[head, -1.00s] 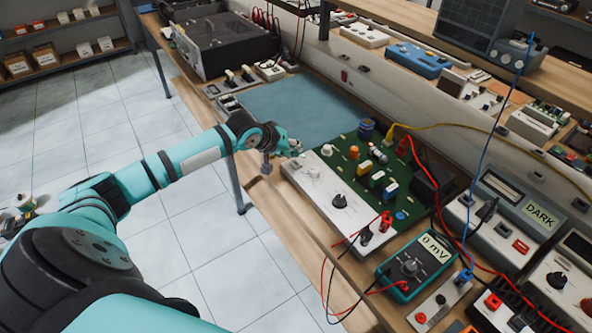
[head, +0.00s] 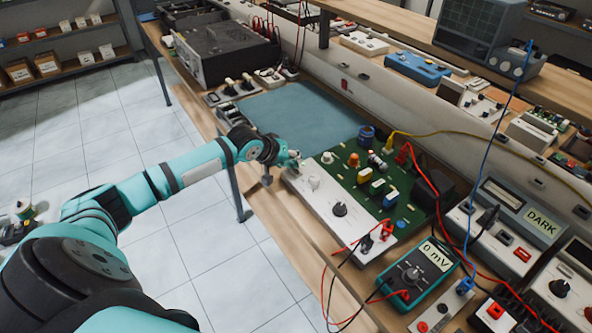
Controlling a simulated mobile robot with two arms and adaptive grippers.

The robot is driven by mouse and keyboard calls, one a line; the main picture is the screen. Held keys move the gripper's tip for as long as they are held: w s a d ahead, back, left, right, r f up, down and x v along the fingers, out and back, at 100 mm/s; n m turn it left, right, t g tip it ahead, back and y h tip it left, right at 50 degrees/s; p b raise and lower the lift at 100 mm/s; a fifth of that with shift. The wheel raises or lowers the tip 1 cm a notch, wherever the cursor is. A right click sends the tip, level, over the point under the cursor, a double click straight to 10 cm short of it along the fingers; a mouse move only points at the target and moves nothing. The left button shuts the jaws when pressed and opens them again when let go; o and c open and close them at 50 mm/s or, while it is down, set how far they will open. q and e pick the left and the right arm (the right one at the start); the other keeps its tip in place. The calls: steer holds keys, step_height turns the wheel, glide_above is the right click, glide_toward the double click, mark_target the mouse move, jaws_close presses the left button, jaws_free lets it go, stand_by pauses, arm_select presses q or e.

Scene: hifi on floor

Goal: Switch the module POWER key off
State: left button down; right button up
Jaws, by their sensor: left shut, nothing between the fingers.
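The module is a green circuit board (head: 350,178) with a white front panel (head: 325,200), lying on the wooden bench. The panel carries a black knob (head: 339,209) and a small pale control (head: 314,183) near its left end. I cannot read the labels, so I cannot tell which part is the POWER key or how it is set. My left gripper (head: 293,160) is shut and empty at the panel's far left end. Its fingertips are small in the picture, and I cannot tell whether they touch anything.
A teal meter (head: 415,275) reading 0 mV stands at the module's near right, with red and black leads around it. A box marked DARK (head: 541,221) stands farther right. A blue-grey mat (head: 295,112) behind the gripper is clear.

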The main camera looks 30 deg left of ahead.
arm_select(q)
steer(key=shift+f, duration=0.2)
stand_by(0.5)
steer(key=shift+f, duration=0.3)
stand_by(0.3)
steer(key=shift+r+p, duration=0.5)
steer(key=shift+p, duration=0.6)
